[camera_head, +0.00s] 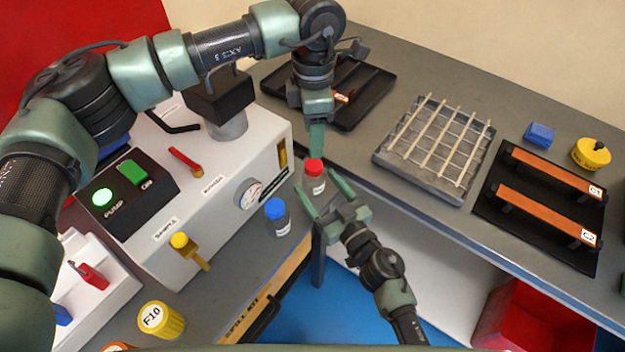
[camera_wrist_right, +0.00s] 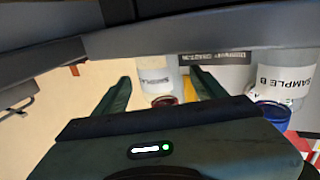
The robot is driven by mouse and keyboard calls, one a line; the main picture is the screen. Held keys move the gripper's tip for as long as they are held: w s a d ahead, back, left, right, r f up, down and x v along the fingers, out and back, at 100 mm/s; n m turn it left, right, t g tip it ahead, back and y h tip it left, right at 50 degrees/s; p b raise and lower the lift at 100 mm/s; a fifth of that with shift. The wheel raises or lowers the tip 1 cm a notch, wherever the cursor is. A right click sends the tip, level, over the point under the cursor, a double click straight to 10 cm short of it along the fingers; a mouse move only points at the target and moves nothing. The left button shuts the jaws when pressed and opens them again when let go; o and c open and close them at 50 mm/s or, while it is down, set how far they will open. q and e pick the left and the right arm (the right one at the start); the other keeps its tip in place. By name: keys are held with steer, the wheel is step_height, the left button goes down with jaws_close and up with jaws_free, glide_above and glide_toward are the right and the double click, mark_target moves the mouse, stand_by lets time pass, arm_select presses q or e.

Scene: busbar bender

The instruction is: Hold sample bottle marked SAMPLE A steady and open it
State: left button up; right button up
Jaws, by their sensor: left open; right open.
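The sample bottle with the red cap (camera_head: 315,169) stands on the grey bench beside the white machine. It also shows in the right wrist view (camera_wrist_right: 155,77), its label only partly legible. My left gripper (camera_head: 316,152) is open and points down just above the red cap; the gap between its fingers is hard to see from here. My right gripper (camera_head: 316,183) is open, with its fingers spread towards the bottle from the near side. In the right wrist view the bottle appears between the two fingers (camera_wrist_right: 161,78). I cannot tell whether either gripper touches it.
A blue-capped bottle (camera_head: 278,217), marked SAMPLE B in the right wrist view (camera_wrist_right: 283,76), stands close by. The white machine (camera_head: 215,235) with a gauge and yellow valve is to the left. A wire rack (camera_head: 435,150) and black tray (camera_head: 540,232) lie on the right bench.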

mark_target(311, 177)
steer(key=shift+x, duration=1.75)
jaws_close()
